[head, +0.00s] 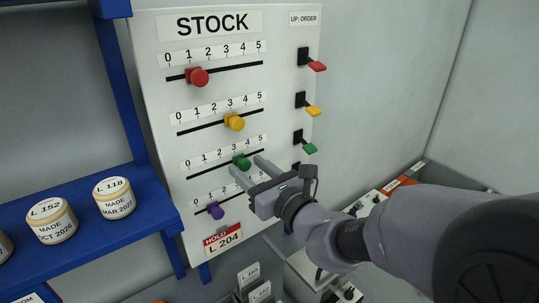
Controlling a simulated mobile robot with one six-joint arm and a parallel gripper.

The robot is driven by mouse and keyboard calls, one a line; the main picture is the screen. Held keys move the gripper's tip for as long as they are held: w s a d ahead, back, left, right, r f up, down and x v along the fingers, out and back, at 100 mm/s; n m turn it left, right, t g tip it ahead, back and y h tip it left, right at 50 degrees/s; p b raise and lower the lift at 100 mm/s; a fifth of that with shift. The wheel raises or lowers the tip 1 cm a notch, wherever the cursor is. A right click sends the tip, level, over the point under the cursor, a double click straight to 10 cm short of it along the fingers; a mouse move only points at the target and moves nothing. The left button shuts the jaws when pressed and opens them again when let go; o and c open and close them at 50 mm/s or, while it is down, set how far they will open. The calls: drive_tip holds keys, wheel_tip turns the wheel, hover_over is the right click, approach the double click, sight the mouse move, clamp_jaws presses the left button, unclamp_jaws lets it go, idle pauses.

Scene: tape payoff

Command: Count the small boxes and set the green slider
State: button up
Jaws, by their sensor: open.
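The white STOCK board (150,60) carries several sliders, each with a 0 to 5 scale. The green slider knob (242,162) is on the third track, around the 3 mark. My gripper (245,164) is open, with its two fingertips on either side of the green knob in the picture. I cannot tell whether they touch it. The red knob (198,77) is near 1, the yellow knob (234,122) near 3 and the purple knob (215,211) near 1. My gripper partly covers the lowest scale. I cannot make out any small boxes for certain.
A blue shelf (130,240) at left holds round labelled containers, L 152 (51,221) and L 118 (114,198). UP: ORDER levers, including a green one (306,142), line the board's right edge. A red HOLD L 204 label (222,239) is below. Bins with cards stand underneath.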

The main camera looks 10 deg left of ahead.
clamp_jaws()
idle(1.3)
